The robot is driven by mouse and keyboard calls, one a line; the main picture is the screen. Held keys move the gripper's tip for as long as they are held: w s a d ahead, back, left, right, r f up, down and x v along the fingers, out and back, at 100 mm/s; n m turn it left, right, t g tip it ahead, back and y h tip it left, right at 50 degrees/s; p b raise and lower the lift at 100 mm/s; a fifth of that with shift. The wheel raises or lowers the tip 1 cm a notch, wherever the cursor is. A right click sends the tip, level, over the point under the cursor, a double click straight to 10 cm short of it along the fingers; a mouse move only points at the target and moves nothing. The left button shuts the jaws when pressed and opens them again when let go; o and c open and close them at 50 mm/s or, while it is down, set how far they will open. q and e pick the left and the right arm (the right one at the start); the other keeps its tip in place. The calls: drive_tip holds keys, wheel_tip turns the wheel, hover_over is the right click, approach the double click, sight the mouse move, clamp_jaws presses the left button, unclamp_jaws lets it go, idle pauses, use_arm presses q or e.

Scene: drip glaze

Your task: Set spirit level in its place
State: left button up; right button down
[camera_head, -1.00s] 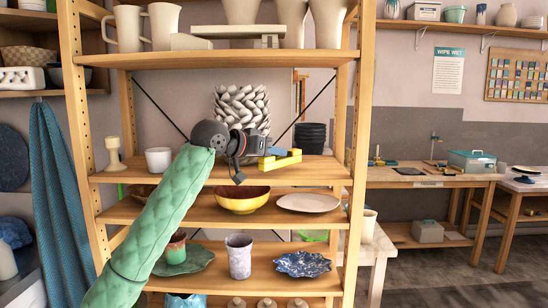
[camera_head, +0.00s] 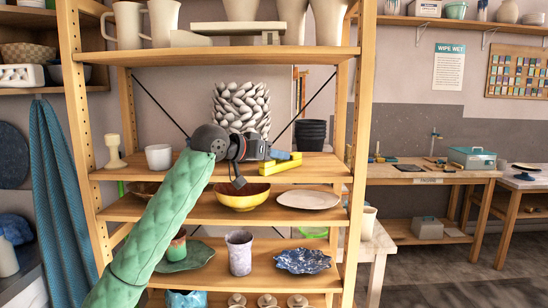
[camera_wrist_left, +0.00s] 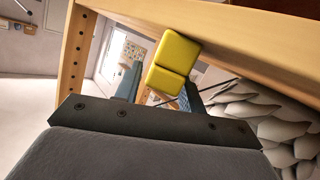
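The spirit level, a small yellow bar (camera_head: 282,166), is at the right end of the middle shelf, close to its surface. Whether it rests there is unclear. My left gripper (camera_head: 280,156) reaches in over that shelf with its fingers at the level. In the left wrist view the yellow level (camera_wrist_left: 171,66) shows between and beyond the two dark fingertips. A thin gap seems to show beside the left finger, so I cannot tell whether the grip is closed on it. My right gripper is not in view.
A wooden shelf post (camera_head: 359,120) stands just right of the level. A yellow bowl (camera_head: 242,197) and a plate (camera_head: 308,199) sit below.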

use_arm(q)
drive_tip(key=b+v, duration=0.2)
drive_tip(key=v, duration=1)
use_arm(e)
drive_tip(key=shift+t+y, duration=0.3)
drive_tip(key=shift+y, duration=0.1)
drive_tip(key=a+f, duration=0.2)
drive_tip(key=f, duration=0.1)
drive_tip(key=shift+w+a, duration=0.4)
use_arm(q)
drive_tip(key=shift+f, duration=0.1)
